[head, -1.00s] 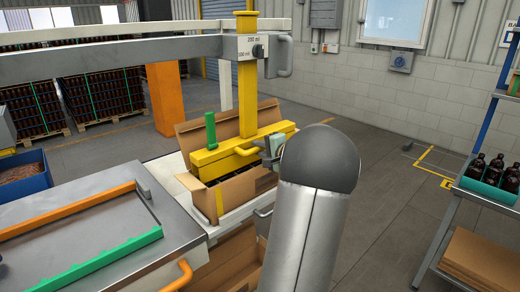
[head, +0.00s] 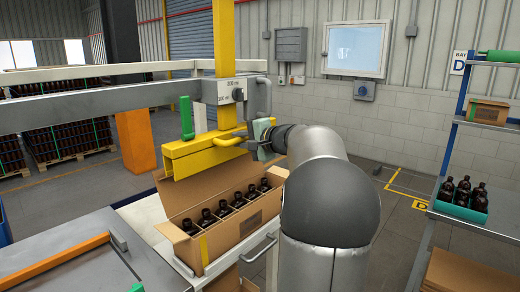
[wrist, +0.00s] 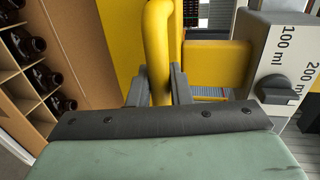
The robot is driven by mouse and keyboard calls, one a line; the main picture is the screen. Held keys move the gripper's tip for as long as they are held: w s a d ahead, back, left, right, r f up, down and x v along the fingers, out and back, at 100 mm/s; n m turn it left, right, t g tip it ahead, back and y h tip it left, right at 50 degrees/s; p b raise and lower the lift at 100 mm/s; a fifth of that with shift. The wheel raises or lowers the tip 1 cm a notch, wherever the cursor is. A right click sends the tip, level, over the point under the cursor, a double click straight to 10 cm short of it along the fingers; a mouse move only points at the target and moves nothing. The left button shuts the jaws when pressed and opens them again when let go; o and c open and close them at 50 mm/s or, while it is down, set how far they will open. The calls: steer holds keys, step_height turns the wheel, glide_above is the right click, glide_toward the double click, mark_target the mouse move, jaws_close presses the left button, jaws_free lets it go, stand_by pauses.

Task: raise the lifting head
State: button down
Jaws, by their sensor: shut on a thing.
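The yellow lifting head (head: 203,153) hangs from a yellow post (head: 225,58) above the open carton (head: 235,232). It has a green upright lever (head: 187,118) and a yellow handle (head: 230,142). My gripper (head: 247,139) is shut on this handle, at the head's right end. In the wrist view the handle (wrist: 160,45) stands between the fingers of my gripper (wrist: 160,88). Dark bottles (head: 223,208) stand in divided cells in the carton, clear below the head. They also show at the left of the wrist view (wrist: 30,45).
A dial box (head: 231,91) marked in ml sits on the post, close to my gripper; it shows large in the wrist view (wrist: 285,60). A grey crossbeam (head: 110,98) runs left. A shelf with a teal tray (head: 460,204) of bottles stands right. The floor between is clear.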

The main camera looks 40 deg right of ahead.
steer(key=shift+r, duration=0.4)
steer(key=c, duration=1.4)
jaws_free()
steer(key=shift+f, duration=0.1)
steer(key=shift+s, duration=0.2)
steer(key=b+v, duration=0.5)
steer(key=v, duration=1.2)
steer(key=shift+a, duration=0.1)
